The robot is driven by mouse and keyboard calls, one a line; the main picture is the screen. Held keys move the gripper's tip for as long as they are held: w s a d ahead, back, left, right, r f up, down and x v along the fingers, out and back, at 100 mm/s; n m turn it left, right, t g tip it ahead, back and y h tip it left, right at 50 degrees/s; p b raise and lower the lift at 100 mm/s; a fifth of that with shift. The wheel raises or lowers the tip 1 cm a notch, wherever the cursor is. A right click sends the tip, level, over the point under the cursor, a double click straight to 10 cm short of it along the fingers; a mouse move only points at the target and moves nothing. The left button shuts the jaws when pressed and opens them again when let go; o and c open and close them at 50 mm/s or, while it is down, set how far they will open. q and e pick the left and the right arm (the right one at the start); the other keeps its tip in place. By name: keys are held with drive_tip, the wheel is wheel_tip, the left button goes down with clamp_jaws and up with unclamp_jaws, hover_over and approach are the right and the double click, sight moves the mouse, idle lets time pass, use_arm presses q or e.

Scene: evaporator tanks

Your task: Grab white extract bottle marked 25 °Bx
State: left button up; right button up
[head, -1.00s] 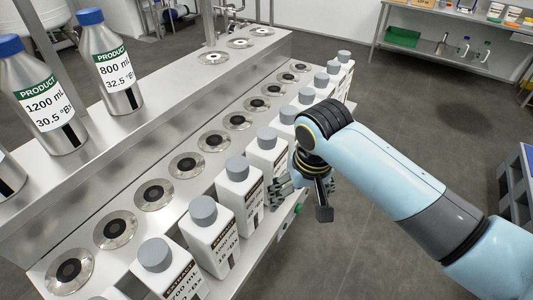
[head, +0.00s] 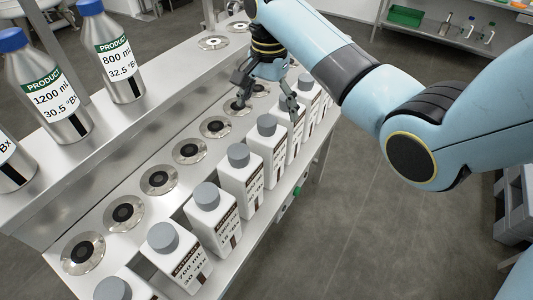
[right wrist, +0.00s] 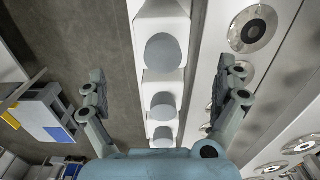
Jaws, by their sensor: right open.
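White extract bottles with grey caps stand upright in a row on the front shelf. The nearer ones include a bottle (head: 183,262) whose label seems to read 700 mL, and another bottle (head: 215,225) behind it. I cannot read 25 °Bx on any label. My right gripper (head: 266,96) is open, pointing down over the farther part of the row, partly hiding bottles there. In the right wrist view its spread fingers (right wrist: 163,98) stand either side of the row, with a bottle cap (right wrist: 163,52) and smaller caps showing between them. My left gripper is not in view.
Round metal ports (head: 159,180) run along the bench beside the bottles. Silver product bottles (head: 121,65) with blue caps stand on the upper ledge at left. Open floor (head: 350,225) lies right of the bench.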

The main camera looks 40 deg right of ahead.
sight(268, 121)
wheel_tip(268, 121, down, 4)
drive_tip(key=shift+f, duration=0.1)
drive_tip(key=shift+w+a+f, duration=0.1)
drive_tip(key=shift+f, duration=1.45)
drive_tip(key=shift+w+f, duration=0.1)
drive_tip(key=shift+f, duration=1.4)
drive_tip(key=c, duration=1.7)
drive_tip(key=shift+r, duration=0.1)
